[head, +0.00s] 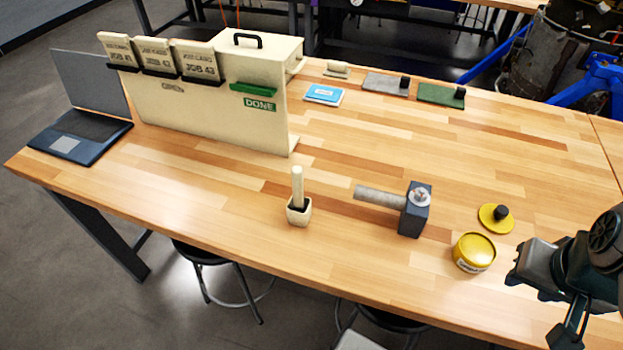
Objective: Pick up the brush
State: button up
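A pale wooden handle (297,187) stands upright in a small cream cup (299,216) with a dark opening, near the front edge of the table. It looks like the brush; its lower end is hidden inside the cup. My gripper (547,300) is at the lower right, over the table's front right part, well to the right of the brush. Its two fingers look spread apart, with nothing seen between them.
A dark block with a grey bolt (380,196) stands between cup and gripper. A yellow tin (474,253) and yellow lid (491,222) lie near my gripper. A cream board (210,115) and laptop (80,135) are at left.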

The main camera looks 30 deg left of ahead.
aim_at(297, 171)
jog(key=u, duration=0.05)
jog(key=k, duration=1.2)
jog(key=u, duration=0.25)
jog(key=i, duration=0.75)
jog(key=u, duration=0.8)
jog(key=i, duration=0.4)
jog(key=u, duration=0.3)
